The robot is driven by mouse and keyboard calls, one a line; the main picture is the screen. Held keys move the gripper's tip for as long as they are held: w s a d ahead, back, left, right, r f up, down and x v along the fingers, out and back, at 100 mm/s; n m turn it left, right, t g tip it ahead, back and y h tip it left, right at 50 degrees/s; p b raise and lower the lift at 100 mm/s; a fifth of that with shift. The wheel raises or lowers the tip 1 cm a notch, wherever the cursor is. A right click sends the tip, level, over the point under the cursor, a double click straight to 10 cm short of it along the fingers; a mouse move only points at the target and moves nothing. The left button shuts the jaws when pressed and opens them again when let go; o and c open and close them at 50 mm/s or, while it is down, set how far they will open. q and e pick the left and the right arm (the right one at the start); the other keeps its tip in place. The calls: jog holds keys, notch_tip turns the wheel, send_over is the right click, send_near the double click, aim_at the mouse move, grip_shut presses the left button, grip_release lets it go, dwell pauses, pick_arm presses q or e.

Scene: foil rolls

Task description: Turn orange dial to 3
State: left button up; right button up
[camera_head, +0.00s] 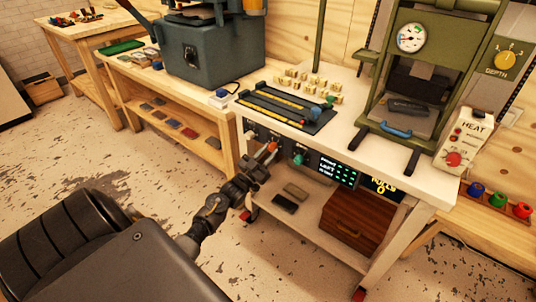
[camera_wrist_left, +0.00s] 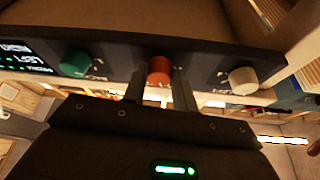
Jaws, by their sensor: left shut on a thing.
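The orange dial (camera_head: 271,146) is on the front panel of the white workbench, between a pale dial (camera_head: 249,135) and a green dial (camera_head: 299,158). In the left wrist view the orange dial (camera_wrist_left: 160,68) sits between the fingertips of my left gripper (camera_wrist_left: 160,88). In the head view my left gripper (camera_head: 262,158) reaches up to the panel from below and is shut on this dial. The dial's pointer and scale marks are too small and blurred to read. My right gripper is not in view.
A lit display (camera_head: 338,170) is right of the green dial. Above, the bench top holds a black tray (camera_head: 285,108), lettered blocks (camera_head: 307,83) and a green press (camera_head: 376,130). A lower shelf with a brown box (camera_head: 352,222) lies beneath the panel.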

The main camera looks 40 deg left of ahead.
pick_arm(q)
jog(key=shift+a+m+h, duration=0.1)
jog(key=shift+m+h, duration=0.3)
jog(key=shift+m, duration=0.3)
jog(key=m+h, duration=0.1)
jog(key=m, duration=0.1)
jog(key=m+g+h+b, duration=0.1)
jog(key=m, duration=0.1)
jog(key=shift+a+m+h, duration=0.15)
jog(key=shift+m+h, duration=0.15)
jog(key=shift+m, duration=0.1)
jog(key=shift+a+r+m+g+h, duration=0.1)
jog(key=shift+m+g+h, duration=0.25)
jog(key=shift+m, duration=0.85)
jog(key=shift+r+m+g+h, duration=0.1)
jog(key=shift+m+g+h, duration=0.25)
jog(key=shift+m, duration=0.85)
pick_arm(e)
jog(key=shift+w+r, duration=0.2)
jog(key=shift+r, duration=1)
pick_arm(q)
jog(key=o, duration=1)
jog(key=shift+c, duration=0.2)
jog(key=v, duration=1.1)
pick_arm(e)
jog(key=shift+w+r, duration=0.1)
